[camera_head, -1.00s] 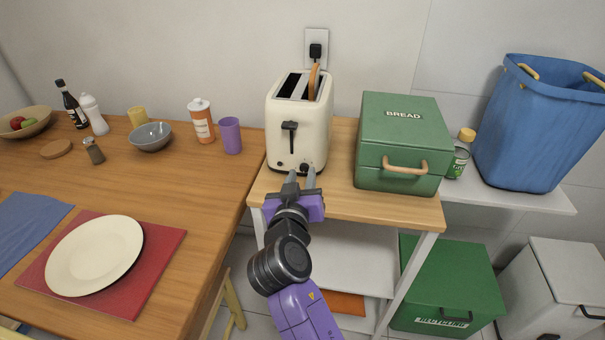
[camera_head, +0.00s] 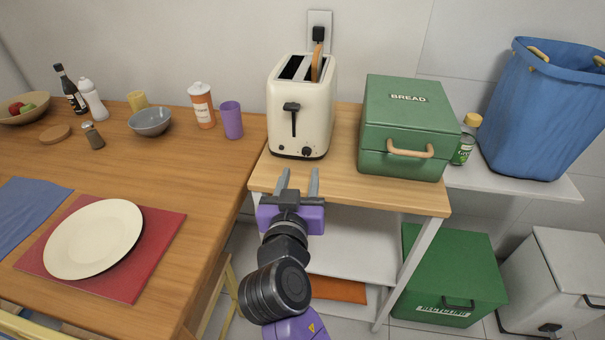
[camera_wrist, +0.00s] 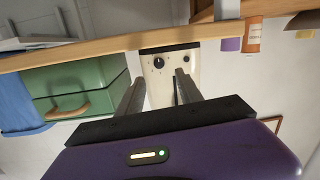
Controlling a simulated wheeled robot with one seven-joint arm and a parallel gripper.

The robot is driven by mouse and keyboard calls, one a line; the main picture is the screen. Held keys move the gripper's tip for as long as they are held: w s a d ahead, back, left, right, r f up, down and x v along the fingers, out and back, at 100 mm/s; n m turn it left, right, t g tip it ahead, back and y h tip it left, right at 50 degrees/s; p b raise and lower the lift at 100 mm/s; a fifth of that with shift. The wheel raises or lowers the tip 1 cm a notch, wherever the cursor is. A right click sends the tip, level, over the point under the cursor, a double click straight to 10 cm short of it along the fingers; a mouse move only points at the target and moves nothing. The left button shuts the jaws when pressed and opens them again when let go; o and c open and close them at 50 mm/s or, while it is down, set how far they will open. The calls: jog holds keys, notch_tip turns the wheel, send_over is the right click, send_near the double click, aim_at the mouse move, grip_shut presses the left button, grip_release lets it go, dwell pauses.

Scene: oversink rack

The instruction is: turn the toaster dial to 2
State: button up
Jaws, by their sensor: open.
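The dark round dial (camera_head: 306,152) is low on the front, right of the lever. The dial also shows in the wrist view (camera_wrist: 158,63), where the toaster appears upside down; its setting is too small to read. My gripper (camera_head: 298,174) is open and empty, in front of and below the dial, not touching it. In the wrist view the dial lies beyond and between the fingertips (camera_wrist: 158,80).
The stand's front strip is clear.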

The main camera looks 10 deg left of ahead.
aim_at(306, 153)
jog(key=f+m+b, duration=0.1)
jog(key=b, duration=0.1)
jog(key=shift+f+m+t+b, duration=0.35)
jog(key=shift+m+t, duration=0.05)
jog(key=shift+d+r+m+b, duration=0.2)
jog(key=shift+m+b, duration=0.2)
jog(key=shift+w+r, duration=0.1)
jog(key=shift+w, duration=0.25)
jog(key=w, duration=0.7)
jog(key=shift+a, duration=0.15)
grip_shut()
